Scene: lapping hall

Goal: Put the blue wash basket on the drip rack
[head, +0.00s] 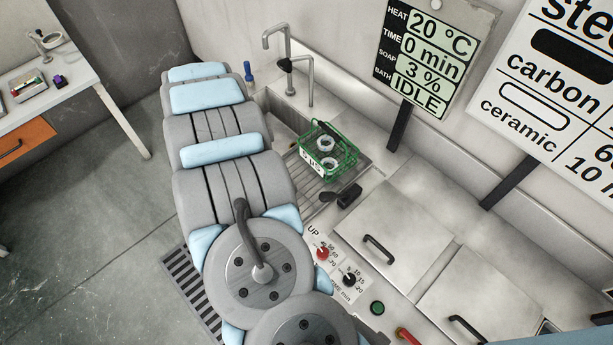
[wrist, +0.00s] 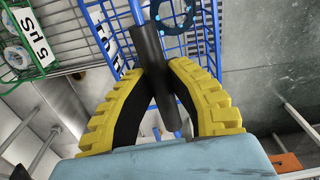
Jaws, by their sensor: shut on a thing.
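The blue wash basket (wrist: 180,48) shows in the wrist view, its wire side close in front of my gripper (wrist: 155,72). My gripper's yellow, dark-padded fingers are shut on the basket's dark handle bar (wrist: 160,85). A ring-shaped part shows inside the basket, and the wires are partly hidden by the fingers. In the head view my arm hides my gripper and the blue basket. The drip rack (head: 318,190) is the ribbed metal area beside the sink; a green wire basket (head: 345,165) with a white label stands on it.
The green basket also shows at the upper left of the wrist view (wrist: 45,72). A bent tap (head: 288,65) rises behind the sink. A dark lever (head: 345,195), knobs and lidded baths (head: 393,228) lie right of the rack. A table (head: 75,95) stands at far left.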

